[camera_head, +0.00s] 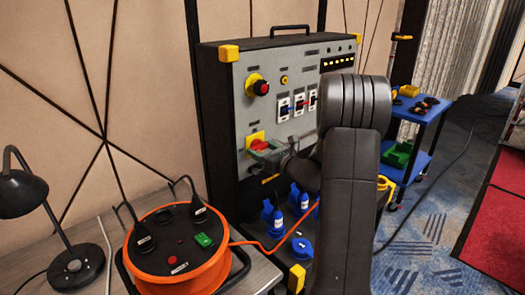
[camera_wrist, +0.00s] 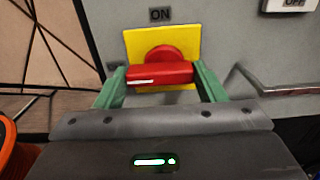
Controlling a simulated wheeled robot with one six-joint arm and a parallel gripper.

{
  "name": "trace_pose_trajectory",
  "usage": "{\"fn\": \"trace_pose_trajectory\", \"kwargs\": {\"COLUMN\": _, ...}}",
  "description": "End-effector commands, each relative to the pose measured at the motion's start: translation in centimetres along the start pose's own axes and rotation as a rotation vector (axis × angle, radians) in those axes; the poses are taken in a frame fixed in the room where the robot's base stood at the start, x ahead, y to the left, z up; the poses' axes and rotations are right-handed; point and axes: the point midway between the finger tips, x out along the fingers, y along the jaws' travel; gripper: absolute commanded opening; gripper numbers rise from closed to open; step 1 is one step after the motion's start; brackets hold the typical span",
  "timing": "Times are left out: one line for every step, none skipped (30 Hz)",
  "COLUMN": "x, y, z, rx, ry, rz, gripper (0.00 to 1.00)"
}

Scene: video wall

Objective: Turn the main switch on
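The main switch is a red rotary handle (camera_wrist: 160,74) on a yellow plate (camera_wrist: 184,42), below a label reading ON. Its bar lies horizontal. In the head view the red handle (camera_head: 260,145) is at the lower left of the grey panel. My gripper (camera_wrist: 160,82) is at the switch, its green fingers apart, one at each end of the bar. I cannot tell whether the fingers touch it. In the head view my gripper (camera_head: 266,153) is partly hidden by my arm.
The grey panel (camera_head: 240,108) also has a round yellow-and-red button (camera_head: 258,87) and white breakers (camera_head: 299,103). An orange cable reel (camera_head: 180,250) and a black lamp (camera_head: 24,192) stand on the left. Blue plugs (camera_head: 273,215) sit below the panel. A blue cart (camera_head: 420,112) is at right.

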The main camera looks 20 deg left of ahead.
Motion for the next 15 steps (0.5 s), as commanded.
{"fn": "trace_pose_trajectory", "kwargs": {"x": -0.01, "y": 0.0, "z": 0.0, "rx": 0.0, "ry": 0.0, "rz": 0.0, "gripper": 0.41}}
{"fn": "trace_pose_trajectory", "kwargs": {"x": -0.01, "y": -0.01, "z": 0.0, "rx": 0.0, "ry": 0.0, "rz": 0.0, "gripper": 0.41}}
{"fn": "trace_pose_trajectory", "kwargs": {"x": -0.02, "y": 0.0, "z": 0.01, "rx": 0.001, "ry": 0.0, "rz": 0.0, "gripper": 0.41}}
{"fn": "trace_pose_trajectory", "kwargs": {"x": -0.02, "y": -0.01, "z": 0.01, "rx": 0.002, "ry": 0.0, "rz": 0.0, "gripper": 0.41}}
{"fn": "trace_pose_trajectory", "kwargs": {"x": -0.02, "y": -0.01, "z": 0.02, "rx": 0.004, "ry": 0.0, "rz": 0.0, "gripper": 0.41}}
{"fn": "trace_pose_trajectory", "kwargs": {"x": -0.02, "y": -0.01, "z": 0.04, "rx": 0.008, "ry": 0.0, "rz": 0.0, "gripper": 0.41}}
{"fn": "trace_pose_trajectory", "kwargs": {"x": -0.02, "y": -0.01, "z": 0.06, "rx": 0.013, "ry": 0.0, "rz": 0.0, "gripper": 0.41}}
{"fn": "trace_pose_trajectory", "kwargs": {"x": -0.02, "y": -0.01, "z": 0.07, "rx": 0.02, "ry": 0.0, "rz": 0.0, "gripper": 0.41}}
{"fn": "trace_pose_trajectory", "kwargs": {"x": -0.02, "y": -0.01, "z": 0.1, "rx": 0.03, "ry": 0.0, "rz": 0.0, "gripper": 0.41}}
{"fn": "trace_pose_trajectory", "kwargs": {"x": -0.02, "y": -0.01, "z": 0.12, "rx": 0.039, "ry": 0.0, "rz": 0.0, "gripper": 0.41}}
{"fn": "trace_pose_trajectory", "kwargs": {"x": -0.02, "y": -0.01, "z": 0.15, "rx": 0.05, "ry": 0.0, "rz": 0.0, "gripper": 0.41}}
{"fn": "trace_pose_trajectory", "kwargs": {"x": -0.02, "y": -0.01, "z": 0.18, "rx": 0.069, "ry": 0.001, "rz": 0.0, "gripper": 0.41}}
{"fn": "trace_pose_trajectory", "kwargs": {"x": -0.02, "y": -0.02, "z": 0.2, "rx": 0.084, "ry": 0.001, "rz": 0.0, "gripper": 0.41}}
{"fn": "trace_pose_trajectory", "kwargs": {"x": -0.02, "y": -0.02, "z": 0.22, "rx": 0.102, "ry": 0.001, "rz": -0.001, "gripper": 0.41}}
{"fn": "trace_pose_trajectory", "kwargs": {"x": -0.02, "y": -0.02, "z": 0.25, "rx": 0.127, "ry": 0.001, "rz": -0.001, "gripper": 0.41}}
